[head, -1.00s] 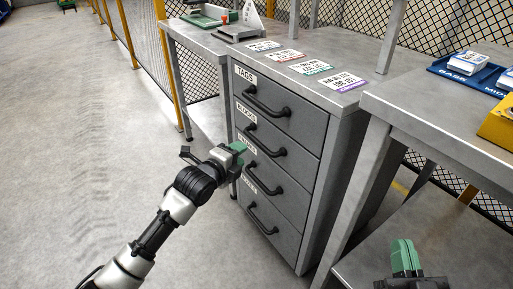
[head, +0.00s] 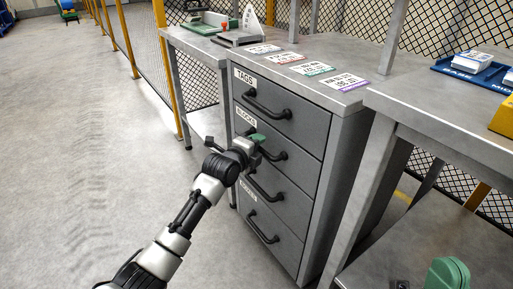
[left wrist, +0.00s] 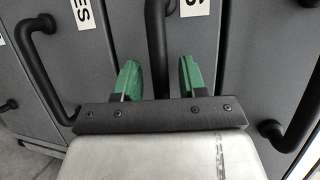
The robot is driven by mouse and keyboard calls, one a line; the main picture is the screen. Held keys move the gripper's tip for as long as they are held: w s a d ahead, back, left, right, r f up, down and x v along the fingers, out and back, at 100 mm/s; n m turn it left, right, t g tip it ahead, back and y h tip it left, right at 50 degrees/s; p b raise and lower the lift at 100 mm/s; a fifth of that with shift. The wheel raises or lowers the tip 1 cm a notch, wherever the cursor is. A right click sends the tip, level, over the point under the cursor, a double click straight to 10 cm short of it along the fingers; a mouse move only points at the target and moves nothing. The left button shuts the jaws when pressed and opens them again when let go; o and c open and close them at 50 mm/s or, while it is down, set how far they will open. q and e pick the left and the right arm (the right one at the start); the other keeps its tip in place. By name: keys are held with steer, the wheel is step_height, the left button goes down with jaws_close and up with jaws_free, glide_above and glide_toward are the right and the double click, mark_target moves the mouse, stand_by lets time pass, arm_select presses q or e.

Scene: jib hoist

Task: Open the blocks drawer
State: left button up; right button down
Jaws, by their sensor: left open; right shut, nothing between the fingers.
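The blocks drawer (head: 300,146) is the second from the top in a grey drawer cabinet and looks closed. Its white BLOCKS label (head: 246,118) shows above its black handle (head: 277,156). My left gripper (head: 256,143) is at this handle, partly covering it. In the left wrist view my left gripper's green fingers (left wrist: 160,78) are open, with a black handle bar (left wrist: 157,45) between them; whether they touch it I cannot tell. My right gripper (head: 448,272) is shut and empty at the bottom right, away from the cabinet.
The tags drawer (head: 290,107) is above and two more drawers are below, all closed. Label cards (head: 335,81) lie on the cabinet top. A grey bench (head: 440,112) with a blue tray (head: 465,72) stands at right. The floor (head: 80,190) at left is clear.

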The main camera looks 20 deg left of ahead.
arm_select(q)
jaws_close()
stand_by(0.4)
